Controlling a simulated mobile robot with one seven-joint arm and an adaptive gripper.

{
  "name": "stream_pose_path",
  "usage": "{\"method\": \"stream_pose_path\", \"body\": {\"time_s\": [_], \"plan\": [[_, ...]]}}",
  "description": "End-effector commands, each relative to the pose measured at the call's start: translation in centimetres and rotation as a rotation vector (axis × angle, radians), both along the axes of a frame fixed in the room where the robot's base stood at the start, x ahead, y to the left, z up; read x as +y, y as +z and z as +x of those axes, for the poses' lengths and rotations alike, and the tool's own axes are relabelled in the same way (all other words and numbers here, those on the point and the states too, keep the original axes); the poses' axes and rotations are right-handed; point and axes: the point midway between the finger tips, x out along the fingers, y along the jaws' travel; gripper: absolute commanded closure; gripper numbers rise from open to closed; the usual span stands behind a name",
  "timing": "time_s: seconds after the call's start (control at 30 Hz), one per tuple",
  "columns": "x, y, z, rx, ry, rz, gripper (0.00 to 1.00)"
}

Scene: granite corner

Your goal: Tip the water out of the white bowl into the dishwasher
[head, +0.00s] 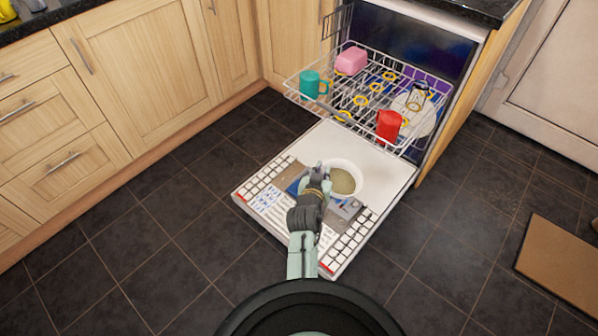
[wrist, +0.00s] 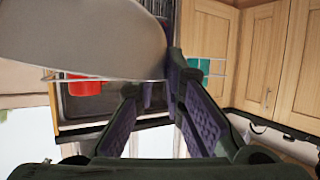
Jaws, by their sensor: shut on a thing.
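The white bowl (head: 357,173) is held over the lowered dishwasher door (head: 300,142) and looks close to level. A dull grey-green surface, seemingly the water, shows inside it. My gripper (head: 321,174) is shut on the bowl's left rim. In the wrist view the bowl (wrist: 85,38) fills the upper left, and the fingers (wrist: 158,78) close at its edge. The dishwasher (head: 420,45) is open with its wire rack (head: 300,92) pulled out, beyond the bowl. The bowl's exact height above the door cannot be told.
The rack holds a teal mug (head: 311,84), a pink block-like item (head: 351,60), a red cup (head: 389,125), a white plate (head: 425,122) and several yellow rings. Wooden cabinets (head: 135,60) stand left. Dark tiled floor (head: 150,240) is clear; a brown mat (head: 560,262) lies right.

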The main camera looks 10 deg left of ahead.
Motion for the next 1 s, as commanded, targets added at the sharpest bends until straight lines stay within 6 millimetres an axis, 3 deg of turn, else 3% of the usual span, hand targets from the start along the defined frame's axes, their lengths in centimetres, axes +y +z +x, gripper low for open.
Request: {"method": "stream_pose_path", "body": {"time_s": [0.03, 0.1, 0.3, 0.7, 1.0], "plan": [[1.7, -2.5, 1.3, -0.011, 0.019, 0.035, 1.0], [3.6, -4.1, 2.6, -0.017, 0.033, 0.087, 1.0], [6.6, -5.8, 4.3, -0.023, 0.053, 0.177, 1.0], [5.5, -8.5, 4.2, -0.057, 0.051, 0.431, 1.0], [5.2, -9.0, 4.2, -0.067, 0.052, 0.518, 1.0]]}}
